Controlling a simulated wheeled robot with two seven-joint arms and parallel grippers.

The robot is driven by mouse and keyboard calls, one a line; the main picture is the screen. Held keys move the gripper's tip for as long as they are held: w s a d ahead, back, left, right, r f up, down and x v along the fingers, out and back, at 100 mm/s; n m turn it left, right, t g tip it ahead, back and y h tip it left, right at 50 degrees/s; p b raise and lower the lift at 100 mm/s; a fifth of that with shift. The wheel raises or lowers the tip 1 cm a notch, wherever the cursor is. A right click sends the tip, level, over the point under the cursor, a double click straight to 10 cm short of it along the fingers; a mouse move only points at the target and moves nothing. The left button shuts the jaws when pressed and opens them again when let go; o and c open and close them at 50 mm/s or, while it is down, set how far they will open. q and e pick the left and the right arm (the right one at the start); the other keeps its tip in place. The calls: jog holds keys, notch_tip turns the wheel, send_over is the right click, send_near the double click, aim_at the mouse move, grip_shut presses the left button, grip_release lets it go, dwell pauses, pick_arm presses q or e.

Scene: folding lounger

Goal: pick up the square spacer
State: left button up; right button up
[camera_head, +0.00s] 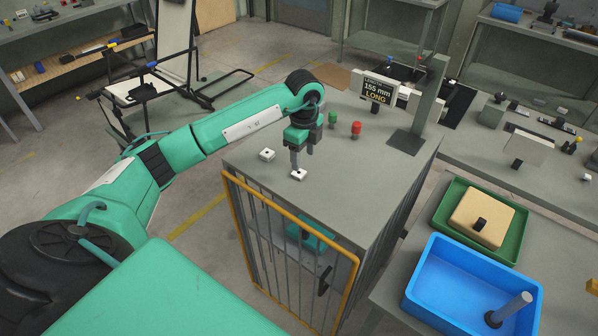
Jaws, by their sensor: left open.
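Two small white square blocks with dark centres lie on the grey top of a caged cabinet (360,205). One white square spacer (299,176) is near the front edge, and a similar white piece (267,155) lies farther left. My left gripper (303,158) points down with its fingers apart, just above and behind the nearer spacer. One fingertip overlaps the spacer's back edge in the picture; I cannot tell whether it touches. My right gripper does not show.
A green cylinder (332,119), a red cylinder (356,129) and a "155 mm LONG" sign (378,91) stand farther back on the cabinet. A grey post (428,95) rises at the back right. A blue bin (474,290) and green tray (449,205) are at right.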

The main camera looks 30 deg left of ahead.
pick_arm(q)
jog(key=shift+s+f, duration=0.15)
jog(key=shift+f, duration=0.15)
jog(key=f+p, duration=0.2)
jog(key=f, duration=0.1)
jog(key=shift+s+f, duration=0.2)
jog(key=shift+f, duration=0.55)
jog(key=c, duration=1)
jog(key=shift+c, duration=0.2)
notch_tip(320, 180, up, 12)
jog(key=b, duration=0.3)
notch_tip(320, 180, up, 8)
send_over(302, 174)
